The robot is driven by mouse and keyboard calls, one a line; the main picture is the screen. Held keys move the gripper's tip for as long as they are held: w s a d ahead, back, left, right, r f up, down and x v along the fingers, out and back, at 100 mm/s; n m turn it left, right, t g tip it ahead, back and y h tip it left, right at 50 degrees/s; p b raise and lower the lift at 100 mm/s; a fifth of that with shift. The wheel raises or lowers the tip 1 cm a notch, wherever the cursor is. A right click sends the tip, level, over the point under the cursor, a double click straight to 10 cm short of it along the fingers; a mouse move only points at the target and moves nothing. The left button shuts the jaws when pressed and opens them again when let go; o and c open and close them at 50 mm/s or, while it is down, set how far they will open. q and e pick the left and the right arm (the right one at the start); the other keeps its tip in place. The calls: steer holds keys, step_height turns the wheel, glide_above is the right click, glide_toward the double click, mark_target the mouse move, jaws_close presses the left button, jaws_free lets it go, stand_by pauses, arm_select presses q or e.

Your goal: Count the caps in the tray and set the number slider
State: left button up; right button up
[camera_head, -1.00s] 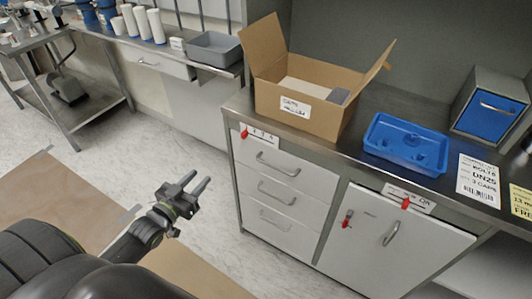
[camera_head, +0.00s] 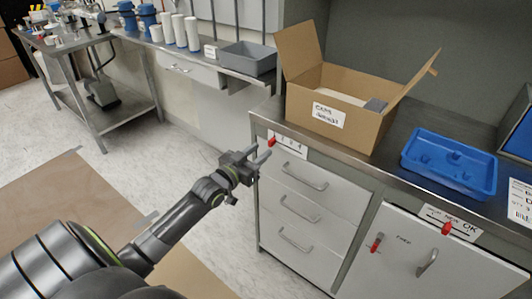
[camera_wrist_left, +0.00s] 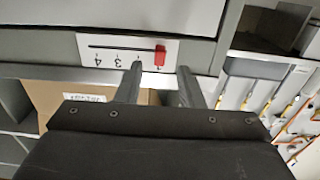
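The blue tray (camera_head: 450,165) stands on the counter at right in the head view. Small blue shapes lie in it, blue on blue, and I cannot count them firmly. The number slider (camera_head: 288,147) is a white plate on the cabinet's upper front edge. Its red knob (camera_head: 271,141) is at the left end in the head view, with numbers to its right. The wrist view shows the plate (camera_wrist_left: 105,47) upside down, with the knob (camera_wrist_left: 160,54) between the finger lines. My left gripper (camera_head: 261,150) is open and empty, close to the knob; contact is unclear. My right gripper is out of view.
An open cardboard box (camera_head: 345,115) labelled for caps stands on the counter behind the slider. A second slider plate (camera_head: 452,222) with a red knob is above the lower door (camera_head: 405,260). Drawers (camera_head: 305,180) lie below the first slider. A grey bin (camera_head: 248,58) stands farther back.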

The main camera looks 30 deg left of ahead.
mark_target(269, 144)
arm_select(q)
steer(key=shift+w+d+b, duration=0.15)
steer(key=shift+w+b, duration=0.3)
steer(key=shift+w, duration=1.45)
jaws_close()
